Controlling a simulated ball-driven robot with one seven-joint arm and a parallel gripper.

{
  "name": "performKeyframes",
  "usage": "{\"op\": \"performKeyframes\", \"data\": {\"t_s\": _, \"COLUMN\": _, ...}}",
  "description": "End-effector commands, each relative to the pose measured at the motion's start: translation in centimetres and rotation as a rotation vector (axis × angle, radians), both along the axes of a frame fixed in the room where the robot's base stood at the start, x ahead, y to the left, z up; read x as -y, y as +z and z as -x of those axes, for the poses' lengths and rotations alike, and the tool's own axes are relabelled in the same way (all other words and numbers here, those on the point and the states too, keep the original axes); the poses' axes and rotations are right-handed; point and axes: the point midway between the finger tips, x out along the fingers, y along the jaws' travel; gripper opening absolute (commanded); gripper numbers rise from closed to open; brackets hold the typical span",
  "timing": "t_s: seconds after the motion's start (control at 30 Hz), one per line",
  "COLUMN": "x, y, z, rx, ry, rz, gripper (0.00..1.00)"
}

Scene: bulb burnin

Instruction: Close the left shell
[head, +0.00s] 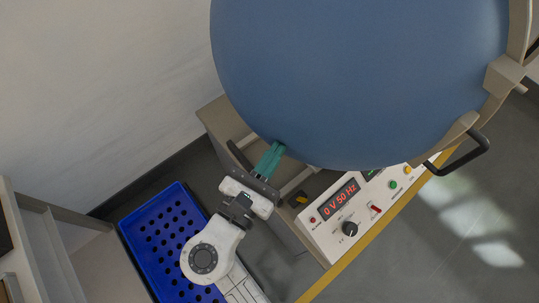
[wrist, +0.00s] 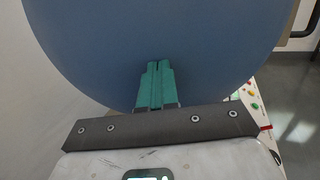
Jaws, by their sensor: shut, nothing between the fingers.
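A large, smooth blue domed shell (head: 350,80) fills the upper right of the head view. It also fills most of the wrist view (wrist: 150,35). A beige rim (head: 505,75) runs along its right side, and a black handle (head: 465,152) sticks out near its lower right. My gripper (head: 280,147) has its teal fingers together and empty, at the lower left of the shell. In the wrist view the fingertips (wrist: 158,63) overlap the blue surface; I cannot tell if they touch it. I cannot tell from the frames whether this is the left shell.
A control panel (head: 325,236) with a red display, knob and buttons sits below the shell, along a yellow edge (head: 350,262). A blue tray with holes (head: 150,225) lies at lower left. Beige shelving (head: 50,240) stands further left. Grey floor (head: 420,260) is clear at the lower right.

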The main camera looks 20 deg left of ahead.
Motion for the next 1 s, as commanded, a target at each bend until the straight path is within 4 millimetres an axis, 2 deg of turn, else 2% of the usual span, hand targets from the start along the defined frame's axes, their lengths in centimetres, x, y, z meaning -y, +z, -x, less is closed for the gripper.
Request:
{"op": "performKeyframes", "data": {"t_s": 0.23, "x": 0.1, "y": 0.0, "z": -0.2, "rx": 0.000, "ry": -0.001, "rz": 0.000, "gripper": 0.00}}
{"op": "performKeyframes", "data": {"t_s": 0.37, "x": 0.8, "y": 0.1, "z": -1.3, "rx": 0.001, "ry": -0.003, "rz": 0.000, "gripper": 0.00}}
{"op": "performKeyframes", "data": {"t_s": 0.8, "x": 6.2, "y": 0.2, "z": -10.4, "rx": 0.003, "ry": -0.007, "rz": 0.000, "gripper": 0.00}}
{"op": "performKeyframes", "data": {"t_s": 1.0, "x": 7.8, "y": 0.1, "z": -13.3, "rx": 0.003, "ry": -0.004, "rz": 0.000, "gripper": 0.00}}
